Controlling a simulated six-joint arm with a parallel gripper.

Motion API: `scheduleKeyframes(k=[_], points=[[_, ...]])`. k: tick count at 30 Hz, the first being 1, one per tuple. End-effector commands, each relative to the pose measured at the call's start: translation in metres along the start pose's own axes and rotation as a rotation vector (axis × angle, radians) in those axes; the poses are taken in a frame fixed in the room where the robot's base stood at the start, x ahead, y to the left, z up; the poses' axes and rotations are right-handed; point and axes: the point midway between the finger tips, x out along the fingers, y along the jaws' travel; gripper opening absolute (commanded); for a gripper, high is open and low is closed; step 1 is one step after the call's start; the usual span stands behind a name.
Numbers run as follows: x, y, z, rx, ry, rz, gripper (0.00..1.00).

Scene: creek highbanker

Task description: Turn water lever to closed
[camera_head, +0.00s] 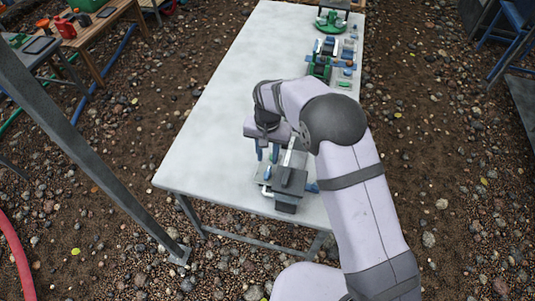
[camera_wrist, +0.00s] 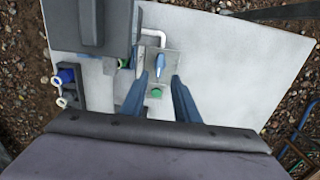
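A blue lever (camera_wrist: 160,65), which looks like the water lever, stands on a small grey plate (camera_wrist: 172,58) in the wrist view. A green round part (camera_wrist: 156,92) sits on the same plate, nearer my gripper. My gripper (camera_wrist: 158,84) is open, its two blue fingers spread, with the lever just beyond the gap and nothing held. In the head view, my gripper (camera_head: 267,153) hangs over the near end of the white table, above a grey and blue fixture (camera_head: 289,179). My arm partly hides that area. I cannot tell whether a finger touches anything.
A dark box (camera_wrist: 92,22) rises left of the fingers in the wrist view, and a white bent pipe (camera_wrist: 155,33) runs behind the lever. A blue part with white rings (camera_wrist: 66,77) is at left. The table (camera_head: 215,130) is clear on its left side.

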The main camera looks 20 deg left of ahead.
Motion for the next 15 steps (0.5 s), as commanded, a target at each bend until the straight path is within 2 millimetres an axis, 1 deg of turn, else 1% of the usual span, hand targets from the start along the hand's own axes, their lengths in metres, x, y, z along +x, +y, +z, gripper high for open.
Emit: scheduleKeyframes(k=[1,8,15], points=[[0.005,0.000,0.000,0.000,-0.001,0.000,0.28],[0.022,0.001,0.000,0.000,-0.001,0.000,0.28],[0.044,0.001,0.001,0.000,-0.001,0.001,0.28]])
